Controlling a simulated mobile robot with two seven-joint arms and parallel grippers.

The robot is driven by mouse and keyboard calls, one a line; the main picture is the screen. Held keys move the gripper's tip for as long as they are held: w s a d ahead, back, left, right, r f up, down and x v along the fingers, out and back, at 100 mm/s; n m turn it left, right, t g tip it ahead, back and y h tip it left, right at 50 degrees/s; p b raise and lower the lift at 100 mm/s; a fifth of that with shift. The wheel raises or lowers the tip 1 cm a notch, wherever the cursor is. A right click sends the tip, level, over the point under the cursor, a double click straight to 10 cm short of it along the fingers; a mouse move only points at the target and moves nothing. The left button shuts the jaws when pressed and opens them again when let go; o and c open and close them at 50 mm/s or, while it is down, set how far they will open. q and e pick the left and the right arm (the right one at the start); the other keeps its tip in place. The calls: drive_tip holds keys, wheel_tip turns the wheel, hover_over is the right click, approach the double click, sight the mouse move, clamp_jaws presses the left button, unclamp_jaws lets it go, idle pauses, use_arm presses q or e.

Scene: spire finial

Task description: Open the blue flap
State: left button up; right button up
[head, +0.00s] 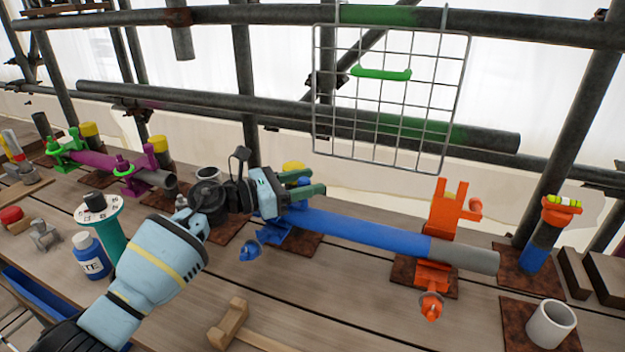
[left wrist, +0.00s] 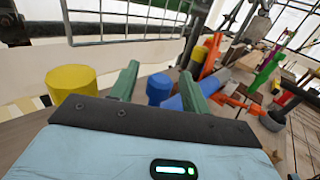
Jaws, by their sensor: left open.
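A blue clamp (head: 274,237) holds the left end of the blue section of a pipe (head: 365,230); its blue swing bolt (head: 250,251) hangs at the front. My left gripper (head: 314,181) is open over this clamp, its green fingers apart. In the left wrist view, a blue rounded piece (left wrist: 160,86) shows between the fingers, with the blue pipe (left wrist: 174,103) just beyond. I take this piece as part of the blue flap; contact with the fingers cannot be told. My gripper body hides most of the flap in the head view. My right gripper is not in view.
An orange clamp (head: 443,212) stands with its flap up at the pipe's right. A wire grid (head: 390,95) hangs behind. A yellow-capped post (left wrist: 72,78) is close to the gripper.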

use_arm(q)
drive_tip(key=shift+x, duration=0.9)
clamp_jaws()
